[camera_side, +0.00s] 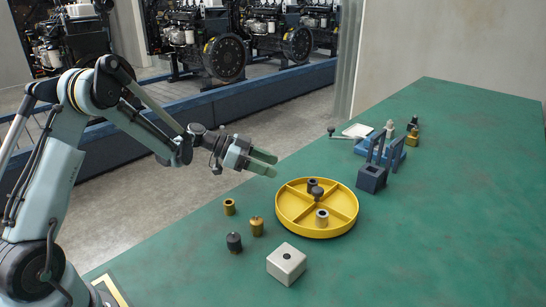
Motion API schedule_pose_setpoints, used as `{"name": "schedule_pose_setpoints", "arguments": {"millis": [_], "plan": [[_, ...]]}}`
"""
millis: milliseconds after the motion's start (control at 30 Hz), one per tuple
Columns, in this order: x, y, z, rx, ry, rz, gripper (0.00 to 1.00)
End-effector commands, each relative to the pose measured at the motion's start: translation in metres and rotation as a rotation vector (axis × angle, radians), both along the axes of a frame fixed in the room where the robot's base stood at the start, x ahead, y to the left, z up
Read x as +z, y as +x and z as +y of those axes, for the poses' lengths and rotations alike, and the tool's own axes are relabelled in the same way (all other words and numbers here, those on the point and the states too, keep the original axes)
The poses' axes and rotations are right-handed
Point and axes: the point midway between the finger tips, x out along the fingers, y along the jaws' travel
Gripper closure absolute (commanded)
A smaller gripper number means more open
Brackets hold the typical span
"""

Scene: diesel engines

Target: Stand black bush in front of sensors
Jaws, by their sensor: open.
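In the tray, a small dark ring-like piece (312,183) that looks like the black bush sits near the divider crossing. A dark knobbed piece (318,194) is close in front of it and partly overlaps it. A grey bush with a dark hole (322,217) stands in the front compartment. To the right, a dark blue block (371,180) with upright posts may be the sensors; I cannot tell for sure.
Left of the tray are a brass bush (229,207), a brass knobbed piece (257,227) and a black knobbed piece (234,242). A pale block with a hole (286,264) is in front. A blue fixture (385,148) and small parts (412,134) stand behind. The table's right side is clear.

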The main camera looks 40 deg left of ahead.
Motion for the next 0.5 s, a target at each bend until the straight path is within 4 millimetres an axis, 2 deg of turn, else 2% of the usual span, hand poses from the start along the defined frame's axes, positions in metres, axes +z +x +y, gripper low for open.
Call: {"name": "schedule_pose_setpoints", "arguments": {"millis": [167,267,500], "plan": [[0.021,-0.013,-0.019,0.050,0.031,0.130,0.45],[0.035,-0.029,-0.032,0.110,0.062,0.234,0.45],[0.059,-0.078,-0.054,0.288,0.142,0.425,0.45]]}}
